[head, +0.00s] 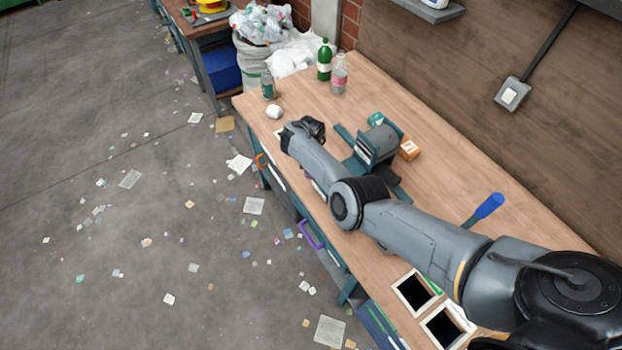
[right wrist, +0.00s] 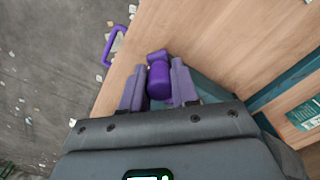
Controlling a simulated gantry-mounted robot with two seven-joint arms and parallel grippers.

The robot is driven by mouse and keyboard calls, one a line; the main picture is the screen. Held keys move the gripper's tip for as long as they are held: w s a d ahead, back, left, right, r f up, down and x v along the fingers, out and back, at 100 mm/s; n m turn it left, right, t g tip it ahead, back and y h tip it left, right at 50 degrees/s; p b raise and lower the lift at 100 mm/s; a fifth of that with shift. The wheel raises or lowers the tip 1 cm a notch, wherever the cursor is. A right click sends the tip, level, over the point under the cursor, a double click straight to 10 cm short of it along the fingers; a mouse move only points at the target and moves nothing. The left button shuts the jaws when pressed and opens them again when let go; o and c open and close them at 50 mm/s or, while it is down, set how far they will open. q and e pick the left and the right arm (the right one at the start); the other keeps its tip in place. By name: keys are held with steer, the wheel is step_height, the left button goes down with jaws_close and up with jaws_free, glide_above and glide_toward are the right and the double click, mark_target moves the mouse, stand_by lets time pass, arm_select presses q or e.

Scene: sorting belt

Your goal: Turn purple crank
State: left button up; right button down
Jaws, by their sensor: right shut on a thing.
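The purple crank's handle (right wrist: 159,82) is between the two fingers of my right gripper (right wrist: 158,88) in the right wrist view. The fingers are closed on it, one on each side, close to the bench's front edge. A purple end piece of the crank shows just beyond the grip. In the head view my right arm crosses the bench from the lower right and hides the crank and most of the gripper. A grey-and-teal vise-like device (head: 376,146) stands on the bench beside the arm. My left gripper is not in view.
The wooden bench (head: 440,150) holds bottles (head: 325,62) at the far end, an orange box (head: 409,149), a blue-handled tool (head: 486,208) and black-screened tablets (head: 414,292). A purple drawer handle (right wrist: 115,45) juts from the bench front. Paper scraps litter the floor.

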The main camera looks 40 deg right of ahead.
steer(key=shift+w+d+f+m+b, duration=0.15)
steer(key=shift+w+d+m+b, duration=0.3)
steer(key=shift+m+b, duration=0.5)
steer(key=shift+d+m+b, duration=0.25)
steer(key=shift+b, duration=0.1)
steer(key=c, duration=0.8)
jaws_free()
steer(key=shift+c, duration=0.2)
steer(key=shift+r, duration=0.2)
